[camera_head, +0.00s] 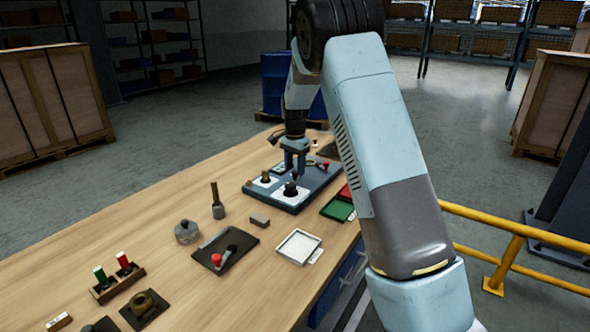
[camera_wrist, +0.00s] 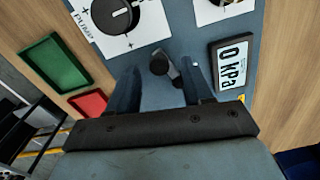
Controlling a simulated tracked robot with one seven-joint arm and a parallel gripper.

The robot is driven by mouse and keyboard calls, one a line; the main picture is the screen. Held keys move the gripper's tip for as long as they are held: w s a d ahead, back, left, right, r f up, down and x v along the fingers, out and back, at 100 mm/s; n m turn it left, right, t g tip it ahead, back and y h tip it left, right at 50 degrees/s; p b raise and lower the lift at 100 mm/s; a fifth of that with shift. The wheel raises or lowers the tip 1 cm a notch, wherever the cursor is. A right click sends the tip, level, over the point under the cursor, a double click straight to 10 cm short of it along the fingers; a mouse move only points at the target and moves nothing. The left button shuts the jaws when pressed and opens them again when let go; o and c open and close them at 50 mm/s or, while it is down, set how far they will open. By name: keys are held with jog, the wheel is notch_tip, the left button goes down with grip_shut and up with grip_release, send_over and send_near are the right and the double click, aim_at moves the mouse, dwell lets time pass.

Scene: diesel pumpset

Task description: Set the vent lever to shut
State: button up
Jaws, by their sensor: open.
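The blue-grey panel (camera_head: 318,186) lies on the wooden table, and my gripper (camera_head: 294,172) points down over its far part. In the wrist view my gripper (camera_wrist: 160,80) is open, its two fingers on either side of a small dark lever (camera_wrist: 160,64) with a grey arm. I take this to be the vent lever; no label on it is readable. It seems to lie between the fingers without being gripped; contact cannot be told. A display (camera_wrist: 233,63) beside it reads 0 kPa. A black knob (camera_wrist: 115,13) sits on a white plate on the same panel.
A second knob (camera_head: 265,177) stands on the panel. A green tray (camera_head: 338,209) and a red tray (camera_head: 346,192) lie beside it. A yellow rail (camera_head: 510,245) stands right.

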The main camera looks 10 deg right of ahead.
aim_at(295, 172)
notch_tip(295, 172, up, 12)
jog(key=shift+r, duration=0.2)
dwell(0.4)
jog(key=s+d+r+n+t, duration=0.1)
jog(key=s+d+r+n, duration=0.15)
jog(key=s+r, duration=0.6)
jog(key=s+d+r+n+t, duration=0.2)
jog(key=s+r+n, duration=0.15)
jog(key=s, duration=0.95)
jog(key=s+f+n+t, duration=0.1)
jog(key=s+n, duration=0.1)
jog(key=s, duration=1)
jog(key=s+d+f+n+t, duration=0.1)
jog(key=s+f+n, duration=0.1)
jog(key=s, duration=0.9)
jog(key=shift+s+d+n+t, duration=0.15)
jog(key=shift+s+n+t, duration=0.15)
jog(key=shift+s+n, duration=0.1)
